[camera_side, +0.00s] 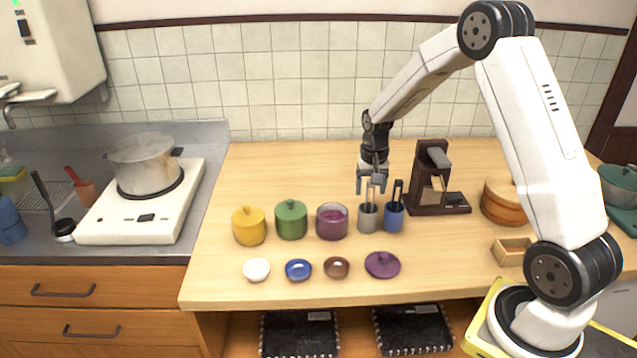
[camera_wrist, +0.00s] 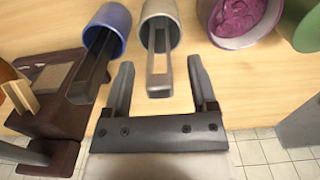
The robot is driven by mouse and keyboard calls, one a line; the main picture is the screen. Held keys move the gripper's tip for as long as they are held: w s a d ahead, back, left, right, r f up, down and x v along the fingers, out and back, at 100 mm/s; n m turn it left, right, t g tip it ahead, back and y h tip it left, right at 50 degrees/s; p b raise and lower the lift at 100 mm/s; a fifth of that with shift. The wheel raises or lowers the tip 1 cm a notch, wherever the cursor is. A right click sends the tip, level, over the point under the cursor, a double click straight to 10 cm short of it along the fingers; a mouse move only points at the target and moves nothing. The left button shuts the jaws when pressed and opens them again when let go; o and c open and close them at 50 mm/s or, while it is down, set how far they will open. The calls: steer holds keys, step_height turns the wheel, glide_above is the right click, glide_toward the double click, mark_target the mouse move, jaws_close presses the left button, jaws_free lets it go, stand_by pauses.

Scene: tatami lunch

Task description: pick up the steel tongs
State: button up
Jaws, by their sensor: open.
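The steel tongs (camera_side: 369,193) stand upright in a grey cup (camera_side: 368,219) on the wooden counter. In the wrist view the steel tongs (camera_wrist: 159,72) rise from the grey cup (camera_wrist: 172,12) towards the camera. My gripper (camera_side: 371,189) is open above that cup, pointing down. In the wrist view its two fingers (camera_wrist: 160,66) lie on either side of the tongs' upper end, with a visible gap on both sides. I cannot tell how deep the tongs reach between the fingers. The cup hides the tongs' lower end.
Close beside stands a blue cup (camera_side: 393,218) with dark tongs (camera_side: 398,190). A purple-filled jar (camera_side: 332,223) is on the other side. A dark brown stand (camera_side: 429,185) is behind to the right. Small bowls and a purple lid (camera_side: 382,265) lie in front.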

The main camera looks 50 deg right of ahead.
steer(key=shift+f, duration=0.35)
jaws_close()
